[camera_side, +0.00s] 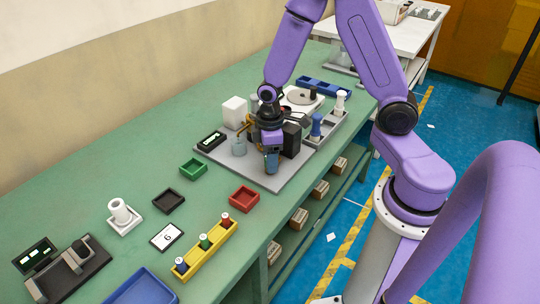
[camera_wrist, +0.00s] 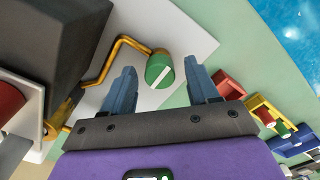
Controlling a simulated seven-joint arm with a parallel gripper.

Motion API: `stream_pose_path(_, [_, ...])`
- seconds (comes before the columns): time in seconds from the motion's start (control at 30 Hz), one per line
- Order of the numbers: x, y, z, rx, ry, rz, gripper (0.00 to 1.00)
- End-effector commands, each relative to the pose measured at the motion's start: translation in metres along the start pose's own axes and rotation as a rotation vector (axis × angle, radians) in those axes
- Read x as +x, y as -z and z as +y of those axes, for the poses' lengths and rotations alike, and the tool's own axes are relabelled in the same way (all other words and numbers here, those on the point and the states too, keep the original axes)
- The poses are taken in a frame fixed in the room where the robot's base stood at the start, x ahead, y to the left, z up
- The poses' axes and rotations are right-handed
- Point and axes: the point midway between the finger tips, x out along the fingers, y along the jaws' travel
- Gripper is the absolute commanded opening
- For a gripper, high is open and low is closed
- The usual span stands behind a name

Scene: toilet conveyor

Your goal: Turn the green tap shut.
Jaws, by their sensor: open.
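The green tap (camera_wrist: 160,70) is a round green knob with a white stripe across its face, at the end of a bent brass pipe (camera_wrist: 112,52) in the wrist view. The stripe lies slanted in the picture. My gripper (camera_wrist: 163,80) is open, with one blue-grey finger on each side of the knob and visible gaps between. In the side view my gripper (camera_side: 271,160) points down over the front part of a grey plate (camera_side: 292,182). There the tap is hidden or too small to make out.
A dark box (camera_side: 291,140) stands close beside my gripper; it also fills the upper left of the wrist view (camera_wrist: 50,40). Red (camera_side: 244,198) and green (camera_side: 193,169) trays and a yellow rack (camera_side: 205,250) lie nearer the camera.

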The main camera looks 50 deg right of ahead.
Motion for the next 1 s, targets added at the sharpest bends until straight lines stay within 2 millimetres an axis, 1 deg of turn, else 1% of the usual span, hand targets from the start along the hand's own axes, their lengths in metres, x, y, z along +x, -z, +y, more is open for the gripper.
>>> stream_pose_path(0.17, [-0.0002,0.0001,0.0,0.0,0.0,0.0,0.59])
stream_pose_path(0.27, [-0.0002,0.0,0.0,0.0,0.0,0.0,0.3])
stream_pose_path(0.3, [-0.0002,0.0,0.0,0.0,0.0,0.0,0.17])
stream_pose_path(0.33, [-0.0003,0.0,0.0,0.0,0.0,0.0,0.07])
stream_pose_path(0.37, [-0.0003,0.0,0.0,0.0,0.0,0.0,0.03])
stream_pose_path(0.67, [-0.0004,0.0,-0.0003,0.025,0.0,-0.001,0.03])
stream_pose_path(0.83, [-0.0006,-0.0001,-0.0005,0.099,0.001,-0.001,0.03])
stream_pose_path(1.0, [-0.0007,-0.0002,-0.0005,0.227,0.001,-0.002,0.03])
